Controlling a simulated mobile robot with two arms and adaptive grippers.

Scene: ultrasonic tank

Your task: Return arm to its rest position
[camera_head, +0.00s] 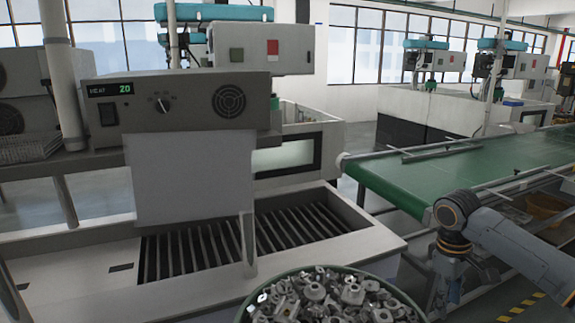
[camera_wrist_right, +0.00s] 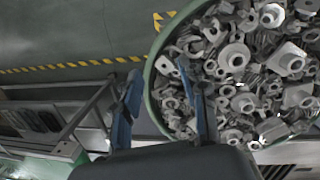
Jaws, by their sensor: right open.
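My right arm comes in from the right in the head view, bends at a joint with an orange ring and points down beside the conveyor's near end. My right gripper (camera_head: 438,298) hangs there, right of a round green bin (camera_head: 243,311) full of grey metal parts. In the right wrist view my right gripper (camera_wrist_right: 158,92) has its two blue-grey fingers spread apart with nothing between them. One finger overlaps the view of the bin's green rim (camera_wrist_right: 148,88); I cannot tell how far apart they are. My left gripper is not in view.
The ultrasonic tank (camera_head: 180,108), with a heat display reading 20, and its slatted basin (camera_head: 370,243) stand at left and centre. A green conveyor (camera_head: 440,170) runs along the right, close to my arm. Yellow-black floor tape (camera_wrist_right: 75,65) crosses the floor.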

